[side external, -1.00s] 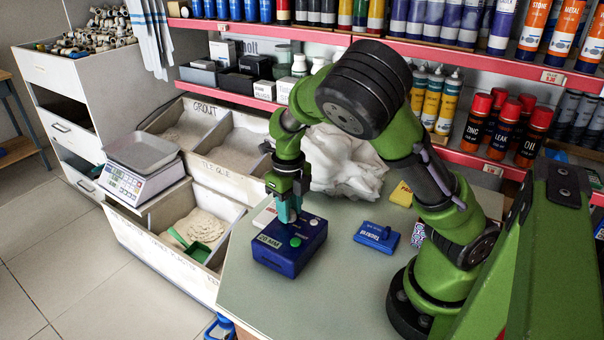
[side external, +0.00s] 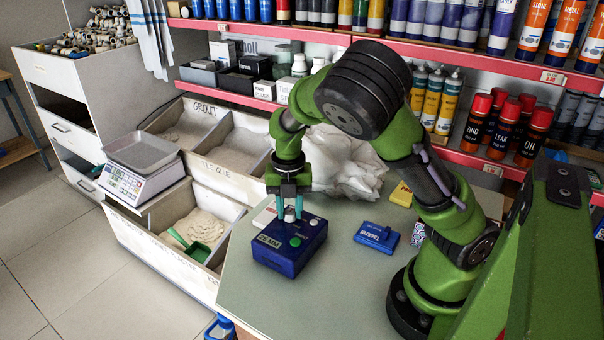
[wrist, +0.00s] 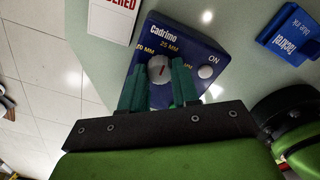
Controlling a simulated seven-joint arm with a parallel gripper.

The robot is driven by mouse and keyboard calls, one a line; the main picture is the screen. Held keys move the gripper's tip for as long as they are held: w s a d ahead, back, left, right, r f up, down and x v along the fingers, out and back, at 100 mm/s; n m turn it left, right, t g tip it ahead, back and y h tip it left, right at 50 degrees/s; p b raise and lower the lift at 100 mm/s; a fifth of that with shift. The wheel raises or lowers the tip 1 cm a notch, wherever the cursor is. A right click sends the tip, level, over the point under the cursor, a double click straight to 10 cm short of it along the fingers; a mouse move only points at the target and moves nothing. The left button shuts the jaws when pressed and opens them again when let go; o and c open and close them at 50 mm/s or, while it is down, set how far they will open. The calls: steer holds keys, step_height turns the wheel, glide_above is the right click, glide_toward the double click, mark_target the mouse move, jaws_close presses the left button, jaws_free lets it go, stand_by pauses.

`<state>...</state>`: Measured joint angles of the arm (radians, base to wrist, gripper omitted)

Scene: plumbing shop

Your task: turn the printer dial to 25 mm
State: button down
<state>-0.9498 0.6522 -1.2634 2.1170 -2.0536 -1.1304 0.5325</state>
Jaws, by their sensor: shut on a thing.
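The blue printer (side external: 290,246) sits on the counter, with a small front label that seems to read 25 MM. Its grey dial (wrist: 158,69) shows in the wrist view between my fingers, with a red mark pointing roughly up at the printed 25 MM. Other MM labels lie left and right of it, partly covered by the fingers. My gripper (side external: 289,214) points down over the printer, its teal fingers on either side of the dial; it also shows in the wrist view (wrist: 159,90), shut on the dial.
A round button (wrist: 206,72) marked ON is right of the dial. A blue box (side external: 377,237) lies right of the printer, with a yellow item (side external: 401,195) behind. A white bag (side external: 345,165) is at the back. Sand bins (side external: 190,225) stand left. The counter front is clear.

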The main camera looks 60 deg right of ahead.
mark_target(289, 212)
steer(key=shift+m, duration=0.6)
steer(key=c, duration=0.8)
jaws_free()
step_height(289, 212, up, 17)
steer(key=shift+f, duration=0.1)
